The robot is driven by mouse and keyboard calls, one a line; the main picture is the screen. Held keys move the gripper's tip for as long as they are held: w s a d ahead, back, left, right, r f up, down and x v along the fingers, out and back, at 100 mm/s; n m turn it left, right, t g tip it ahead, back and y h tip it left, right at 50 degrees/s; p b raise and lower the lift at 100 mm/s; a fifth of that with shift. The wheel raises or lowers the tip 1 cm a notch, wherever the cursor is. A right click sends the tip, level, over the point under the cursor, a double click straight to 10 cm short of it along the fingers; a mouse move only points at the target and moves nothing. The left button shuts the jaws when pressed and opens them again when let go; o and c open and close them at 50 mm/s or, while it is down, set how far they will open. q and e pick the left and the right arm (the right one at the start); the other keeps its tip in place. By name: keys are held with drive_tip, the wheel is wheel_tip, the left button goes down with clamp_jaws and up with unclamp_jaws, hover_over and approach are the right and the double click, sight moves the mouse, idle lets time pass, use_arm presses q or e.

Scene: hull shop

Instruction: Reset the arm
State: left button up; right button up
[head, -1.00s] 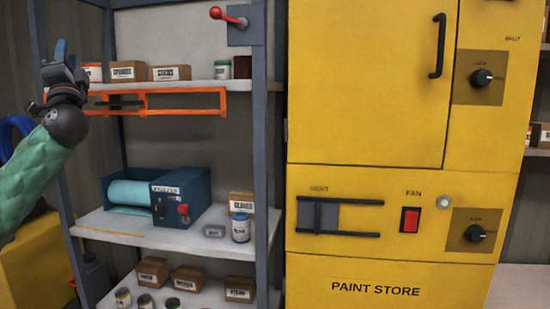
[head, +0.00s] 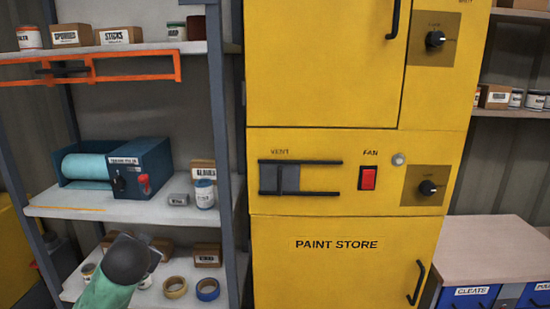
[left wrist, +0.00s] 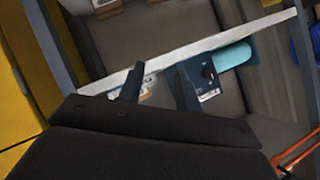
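My left arm comes in at the bottom left of the head view, with a green sleeve and a dark round wrist in front of the lower shelf. Its fingers are mostly hidden behind the wrist there. In the left wrist view my left gripper (left wrist: 158,72) shows two dark fingers standing apart with nothing between them. The blue machine with a light-blue roll (head: 141,165) stands on the middle shelf, above the wrist in the head view. It also shows beyond the fingers in the left wrist view (left wrist: 234,55). My right gripper is not in view.
The shelf rack's middle board (head: 120,212) and post (head: 217,130) are close to my left arm. Tape rolls (head: 208,289) lie on the lower shelf. An orange rail frame (head: 130,68) hangs under the top shelf. The yellow paint store cabinet (head: 320,270) stands to the right.

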use_arm(q)
drive_tip(key=s+d+f+g+h, duration=0.2)
drive_tip(key=s+d+f, duration=0.55)
drive_tip(key=f, duration=0.25)
drive_tip(key=s+d+f+g+h, duration=0.25)
drive_tip(key=s+d+f, duration=0.35)
drive_tip(key=s+f, duration=0.3)
drive_tip(key=s+d+f+g+h, duration=0.1)
drive_tip(key=s+d+f+g, duration=0.1)
drive_tip(key=s+f, duration=0.6)
drive_tip(key=s+d+f+n+g, duration=0.1)
drive_tip(key=s+d+f+g, duration=0.2)
drive_tip(key=s, duration=1)
wheel_tip(320, 180, down, 5)
drive_tip(key=shift+s+d+r+h, duration=0.1)
drive_tip(key=shift+s+d+h, duration=0.25)
drive_tip(key=shift+d, duration=0.75)
